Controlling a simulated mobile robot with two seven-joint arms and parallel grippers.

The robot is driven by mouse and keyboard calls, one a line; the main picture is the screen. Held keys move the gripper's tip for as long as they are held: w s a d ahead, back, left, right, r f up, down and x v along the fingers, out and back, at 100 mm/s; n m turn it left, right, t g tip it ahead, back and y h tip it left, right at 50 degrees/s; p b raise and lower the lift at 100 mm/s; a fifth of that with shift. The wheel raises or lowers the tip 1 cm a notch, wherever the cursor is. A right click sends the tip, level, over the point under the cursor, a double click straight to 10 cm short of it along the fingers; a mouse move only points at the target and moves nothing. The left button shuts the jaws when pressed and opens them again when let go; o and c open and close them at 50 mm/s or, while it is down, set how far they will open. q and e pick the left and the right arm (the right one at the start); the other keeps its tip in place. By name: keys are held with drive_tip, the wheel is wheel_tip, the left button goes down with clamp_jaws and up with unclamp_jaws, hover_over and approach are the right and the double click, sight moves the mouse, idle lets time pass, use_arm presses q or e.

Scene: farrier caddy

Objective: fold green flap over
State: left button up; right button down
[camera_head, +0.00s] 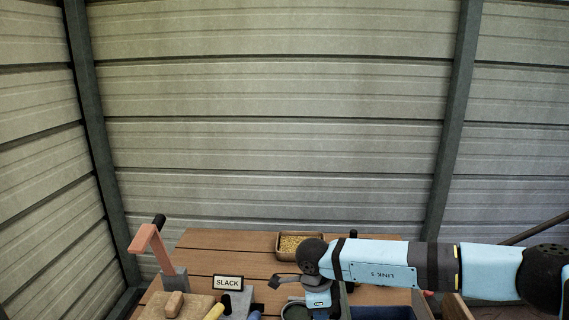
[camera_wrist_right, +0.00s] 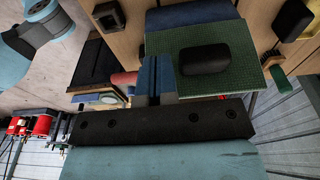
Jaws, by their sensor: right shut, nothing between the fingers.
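The green flap (camera_wrist_right: 240,65) shows in the right wrist view as a textured green panel at upper right. A black rounded block (camera_wrist_right: 205,58) lies against it. My right gripper (camera_wrist_right: 159,62) is shut and empty, with its fingertips beside the left edge of the green panel; I cannot tell whether they touch it. In the head view the right gripper (camera_head: 318,300) points down at the table's front edge, partly hidden by its own wrist. The green flap cannot be made out in the head view. My left gripper is not in view.
The wooden table (camera_head: 225,244) carries a tray of yellow grains (camera_head: 298,243), a SLACK sign (camera_head: 228,283), an orange bracket-like piece (camera_head: 150,245) and a wooden block (camera_head: 174,304). A blue bin (camera_head: 380,312) is beside the right gripper. Corrugated walls (camera_head: 270,120) close off the back.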

sight(339, 308)
idle(0.6)
drive_tip(key=shift+d+r, duration=0.3)
drive_tip(key=shift+d, duration=0.35)
drive_tip(key=shift+d, duration=0.1)
drive_tip(key=shift+s+d+r, duration=0.1)
drive_tip(key=shift+d+r, duration=0.05)
drive_tip(key=shift+d, duration=0.4)
drive_tip(key=shift+d, duration=0.2)
drive_tip(key=shift+d, duration=0.55)
